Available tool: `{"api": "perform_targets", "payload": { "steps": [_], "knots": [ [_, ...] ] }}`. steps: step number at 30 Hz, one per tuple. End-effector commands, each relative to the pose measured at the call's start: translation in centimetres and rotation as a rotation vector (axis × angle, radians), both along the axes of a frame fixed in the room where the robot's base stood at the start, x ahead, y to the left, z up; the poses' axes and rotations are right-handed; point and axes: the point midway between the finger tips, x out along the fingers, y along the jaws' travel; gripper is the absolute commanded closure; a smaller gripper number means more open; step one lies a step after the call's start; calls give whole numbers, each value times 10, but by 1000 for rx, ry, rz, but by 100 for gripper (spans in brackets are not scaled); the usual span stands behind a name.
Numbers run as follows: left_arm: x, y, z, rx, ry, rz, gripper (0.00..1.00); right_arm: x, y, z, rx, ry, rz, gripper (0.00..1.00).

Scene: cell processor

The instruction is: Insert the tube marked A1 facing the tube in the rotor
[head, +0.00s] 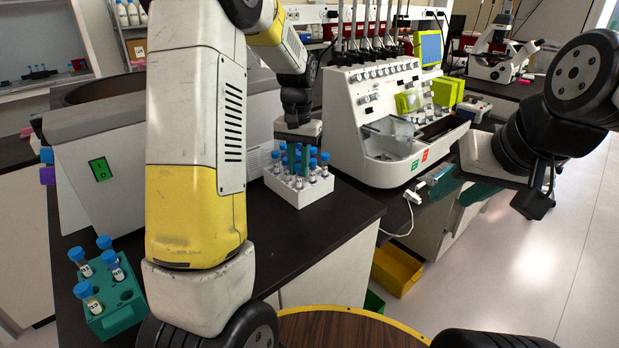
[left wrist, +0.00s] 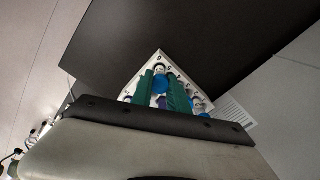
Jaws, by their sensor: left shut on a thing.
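A white rack (head: 299,191) holds several blue-capped tubes on the black bench. My left gripper (head: 301,160) points down over this rack, with its green fingers among the caps. In the left wrist view its fingers are closed on a blue-capped tube (left wrist: 160,84), above or in the white rack (left wrist: 190,67). I cannot read this tube's label or tell whether it is lifted. The centrifuge (head: 75,165) stands at the left; its rotor is hidden. My right gripper (head: 462,189) is open and empty, right of the bench.
A green rack (head: 121,316) with several blue-capped tubes sits at the front left. A white pipetting machine (head: 345,120) stands behind and right of the white rack. A yellow bin (head: 397,270) is on the floor. Bare bench lies in front of the white rack.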

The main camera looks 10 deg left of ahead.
Motion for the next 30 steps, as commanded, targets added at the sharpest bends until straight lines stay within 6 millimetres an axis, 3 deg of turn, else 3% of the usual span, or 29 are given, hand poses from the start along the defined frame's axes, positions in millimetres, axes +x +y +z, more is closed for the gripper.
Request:
{"api": "perform_targets", "payload": {
  "steps": [14, 30],
  "knots": [
    [0, 0, 13, 0, -2, 0, 100, 0, 0, 0, 0, 0, 0, 64],
    [1, 0, 63, 0, -3, 0, 100, 0, 0, 0, 0, 0, 0, 64]
  ]
}}
